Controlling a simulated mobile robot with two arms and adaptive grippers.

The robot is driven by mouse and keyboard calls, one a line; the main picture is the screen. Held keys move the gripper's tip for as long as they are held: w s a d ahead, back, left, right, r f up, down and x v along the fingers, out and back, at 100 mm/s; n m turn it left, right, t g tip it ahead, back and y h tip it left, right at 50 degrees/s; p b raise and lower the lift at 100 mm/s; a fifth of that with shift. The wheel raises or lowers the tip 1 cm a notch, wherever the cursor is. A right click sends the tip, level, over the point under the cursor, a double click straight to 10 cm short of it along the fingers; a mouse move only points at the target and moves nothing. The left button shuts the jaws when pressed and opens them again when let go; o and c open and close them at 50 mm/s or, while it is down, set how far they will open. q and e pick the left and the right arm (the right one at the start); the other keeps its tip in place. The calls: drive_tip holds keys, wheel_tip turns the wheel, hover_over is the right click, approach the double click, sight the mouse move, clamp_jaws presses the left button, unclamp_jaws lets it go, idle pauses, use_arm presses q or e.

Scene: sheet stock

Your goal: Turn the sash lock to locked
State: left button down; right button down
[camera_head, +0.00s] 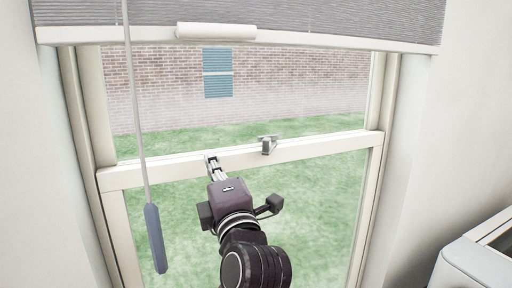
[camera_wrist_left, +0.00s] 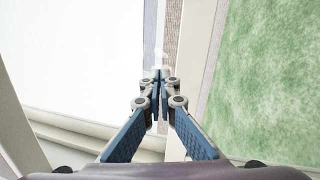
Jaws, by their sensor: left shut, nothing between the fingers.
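The sash lock (camera_head: 268,144) is a small grey metal piece on top of the white meeting rail (camera_head: 318,147), right of the middle of the window. My left gripper (camera_head: 212,160) is at the rail, to the left of the lock and apart from it. In the left wrist view my left gripper (camera_wrist_left: 160,78) has its fingertips together with nothing between them. A small pale piece shows just beyond the tips there, too unclear to name. My right gripper is not in view.
A blind (camera_head: 320,22) with a pale bottom rail hangs across the window top. Its wand (camera_head: 154,240) with a blue-grey handle hangs left of my left arm. A white appliance-like box (camera_head: 462,268) stands at the lower right. The rail right of the lock is clear.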

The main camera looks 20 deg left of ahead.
sight(270, 142)
use_arm(q)
drive_tip(key=s+d+m+t+h, duration=0.1)
drive_tip(key=s+d+m+h, duration=0.1)
drive_tip(key=d+m+h, duration=0.35)
drive_tip(key=shift+n+h, duration=0.35)
drive_tip(key=shift+h, duration=0.1)
drive_tip(key=w+p, duration=0.2)
drive_tip(key=w, duration=0.1)
drive_tip(key=w+p, duration=0.2)
drive_tip(key=w, duration=0.1)
drive_tip(key=w+p, duration=0.2)
drive_tip(key=w, duration=0.2)
drive_tip(key=shift+w+d+r, duration=0.1)
drive_tip(key=shift+d+r, duration=0.2)
drive_tip(key=shift+r, duration=0.1)
drive_tip(key=shift+d, duration=0.55)
drive_tip(key=shift+a+f, duration=0.1)
drive_tip(key=shift+a, duration=0.05)
drive_tip(key=shift+a, duration=0.1)
